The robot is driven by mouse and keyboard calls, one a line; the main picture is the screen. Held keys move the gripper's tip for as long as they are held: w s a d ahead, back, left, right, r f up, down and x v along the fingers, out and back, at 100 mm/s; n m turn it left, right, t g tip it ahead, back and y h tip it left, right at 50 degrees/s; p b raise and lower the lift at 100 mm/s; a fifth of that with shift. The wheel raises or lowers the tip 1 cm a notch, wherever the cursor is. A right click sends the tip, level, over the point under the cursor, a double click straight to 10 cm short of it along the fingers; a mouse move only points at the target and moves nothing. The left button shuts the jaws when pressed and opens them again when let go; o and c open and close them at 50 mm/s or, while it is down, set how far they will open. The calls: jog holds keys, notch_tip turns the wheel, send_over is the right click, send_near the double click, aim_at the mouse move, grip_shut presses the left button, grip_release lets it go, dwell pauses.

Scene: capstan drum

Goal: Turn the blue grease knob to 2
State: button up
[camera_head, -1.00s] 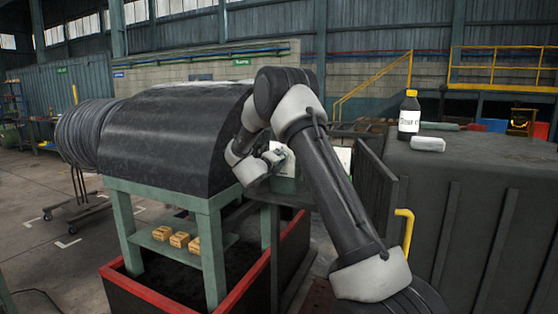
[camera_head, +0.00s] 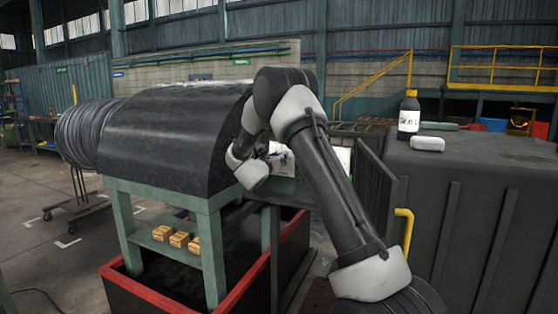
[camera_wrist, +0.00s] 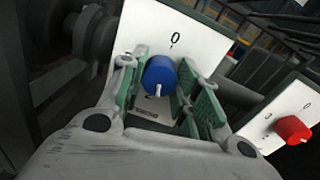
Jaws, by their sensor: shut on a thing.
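The blue grease knob (camera_wrist: 159,74) sits on a white dial plate (camera_wrist: 196,22) in the wrist view. A "0" is printed on the plate above the knob. A white mark on the knob points down in the picture, away from the "0". My gripper (camera_wrist: 160,85) is shut on the blue knob, with a green-padded finger on each side. In the head view my wrist hides the blue knob.
A red knob (camera_wrist: 292,130) on another white plate is at the right of the wrist view. In the head view a large dark drum (camera_head: 165,135) stands left of my arm.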

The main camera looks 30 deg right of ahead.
jog(key=shift+f+m, duration=0.15)
jog(key=shift+m, duration=0.65)
jog(key=shift+f+m, duration=0.15)
jog(key=shift+m, duration=0.65)
jog(key=o, duration=0.9)
jog(key=shift+o, duration=0.6)
jog(key=shift+r, duration=0.1)
jog(key=v, duration=1.2)
